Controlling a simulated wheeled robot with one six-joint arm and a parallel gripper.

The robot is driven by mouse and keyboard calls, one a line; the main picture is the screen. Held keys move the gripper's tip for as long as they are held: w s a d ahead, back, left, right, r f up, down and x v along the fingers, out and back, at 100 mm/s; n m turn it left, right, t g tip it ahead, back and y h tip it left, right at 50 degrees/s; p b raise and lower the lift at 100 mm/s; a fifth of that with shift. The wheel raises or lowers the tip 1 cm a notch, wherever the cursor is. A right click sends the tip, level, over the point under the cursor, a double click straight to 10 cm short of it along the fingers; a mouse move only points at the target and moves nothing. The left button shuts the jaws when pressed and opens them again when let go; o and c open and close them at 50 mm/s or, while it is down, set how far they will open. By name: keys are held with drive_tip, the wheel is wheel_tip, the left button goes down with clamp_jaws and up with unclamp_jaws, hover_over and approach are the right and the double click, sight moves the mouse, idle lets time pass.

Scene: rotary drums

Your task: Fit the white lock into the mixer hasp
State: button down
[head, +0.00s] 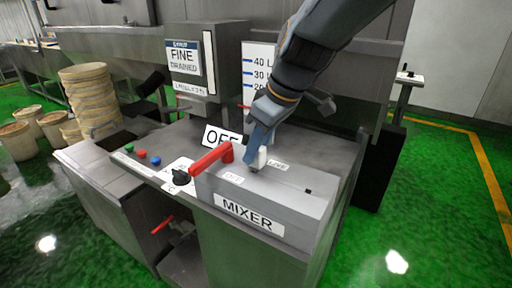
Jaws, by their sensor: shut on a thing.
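My gripper (256,150) points down over the top of the grey mixer box (290,200), which carries a "MIXER" label on its front. It is shut on the small white lock (262,157), whose white body shows just right of the fingers. The lock is at or just above the box top, right of the red lever handle (212,158). The hasp is hidden or too small to make out near the fingers. I cannot tell whether the lock touches it.
An "OFF" sign (221,137) stands behind the red handle. A black knob (181,177) and coloured buttons (141,154) are on the panel to the left. A "FINE DRAINED" unit (203,60) rises behind. Stacked tubs (85,95) stand at the far left; green floor lies open at right.

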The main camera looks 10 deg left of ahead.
drive_tip(key=shift+f+b, duration=0.75)
drive_tip(key=shift+f, duration=0.25)
drive_tip(key=c, duration=1.4)
unclamp_jaws()
drive_tip(key=shift+r, duration=0.1)
drive_tip(key=b+v, duration=0.1)
drive_tip(key=v, duration=0.6)
drive_tip(key=shift+d+r, duration=0.15)
drive_tip(key=shift+r, duration=0.2)
drive_tip(key=shift+s, duration=0.1)
